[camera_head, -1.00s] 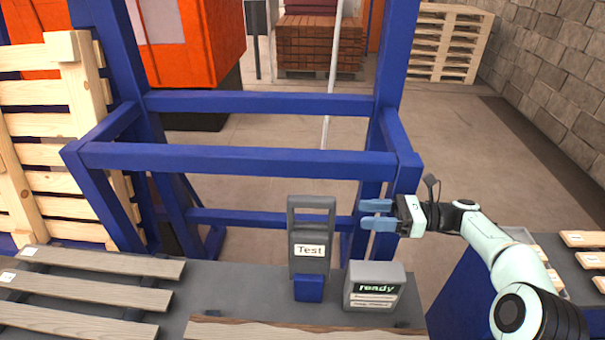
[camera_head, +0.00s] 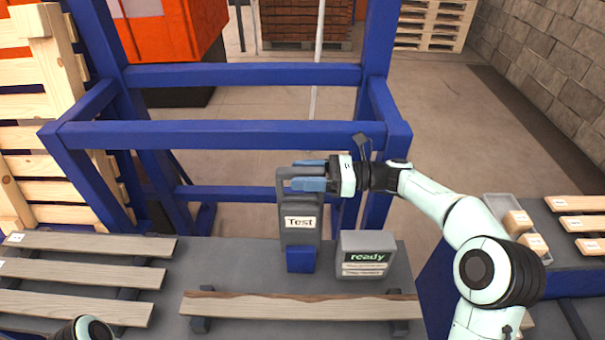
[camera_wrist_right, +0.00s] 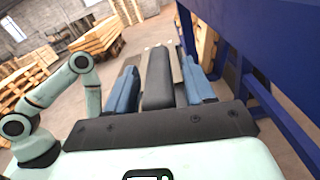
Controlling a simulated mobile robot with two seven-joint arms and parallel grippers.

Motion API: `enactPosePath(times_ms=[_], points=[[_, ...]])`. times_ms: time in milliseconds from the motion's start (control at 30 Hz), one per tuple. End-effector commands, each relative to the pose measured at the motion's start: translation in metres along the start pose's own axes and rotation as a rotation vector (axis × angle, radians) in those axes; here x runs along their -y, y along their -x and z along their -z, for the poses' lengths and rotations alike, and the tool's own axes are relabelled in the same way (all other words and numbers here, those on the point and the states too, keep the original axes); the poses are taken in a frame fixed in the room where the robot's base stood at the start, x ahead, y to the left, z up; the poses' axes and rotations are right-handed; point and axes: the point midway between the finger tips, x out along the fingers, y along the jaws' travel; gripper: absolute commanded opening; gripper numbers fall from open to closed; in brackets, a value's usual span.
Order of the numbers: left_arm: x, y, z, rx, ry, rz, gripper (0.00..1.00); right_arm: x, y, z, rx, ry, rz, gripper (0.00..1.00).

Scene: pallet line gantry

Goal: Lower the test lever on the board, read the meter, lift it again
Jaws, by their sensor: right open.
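The test lever (camera_head: 299,236) stands upright on the board, a grey frame-shaped handle labelled "Test" on a blue base. The meter (camera_head: 366,254) is a grey box just right of it; its screen reads "ready" in green, with smaller lines below too small to read. My right gripper (camera_head: 294,174) is at the top of the lever, its blue fingers open. In the right wrist view the lever's grey handle bar (camera_wrist_right: 158,80) lies between the open fingers, with a gap on each side. My left gripper is out of view; only a bit of that arm shows at the bottom left.
A blue gantry frame (camera_head: 220,135) stands right behind the board. A wooden plank (camera_head: 300,306) lies in front of the lever and meter. Wooden slats (camera_head: 80,276) lie at the left. A grey tray (camera_head: 505,204) with wooden blocks is at the right.

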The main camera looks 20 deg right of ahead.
Motion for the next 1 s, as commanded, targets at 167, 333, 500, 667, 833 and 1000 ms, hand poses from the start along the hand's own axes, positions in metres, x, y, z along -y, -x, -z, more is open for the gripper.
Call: enactPosePath(times_ms=[167,333,500,667,833,1000], points=[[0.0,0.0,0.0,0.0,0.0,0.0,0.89,0.0,-0.006,0.0,0.0,0.0,-0.001,0.53],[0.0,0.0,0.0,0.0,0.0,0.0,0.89,0.0,-0.006,0.0,0.0,0.0,-0.001,0.53],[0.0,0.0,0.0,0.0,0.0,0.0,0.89,0.0,-0.005,0.0,0.0,0.0,-0.001,0.04],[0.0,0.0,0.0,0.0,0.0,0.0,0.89,0.0,-0.005,0.0,0.0,0.001,-0.001,0.0],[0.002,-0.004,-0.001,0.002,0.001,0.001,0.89,-0.003,-0.005,0.001,-0.001,0.022,-0.001,0.0],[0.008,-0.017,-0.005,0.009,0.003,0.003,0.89,-0.011,-0.005,0.003,-0.002,0.089,0.0,0.0]])
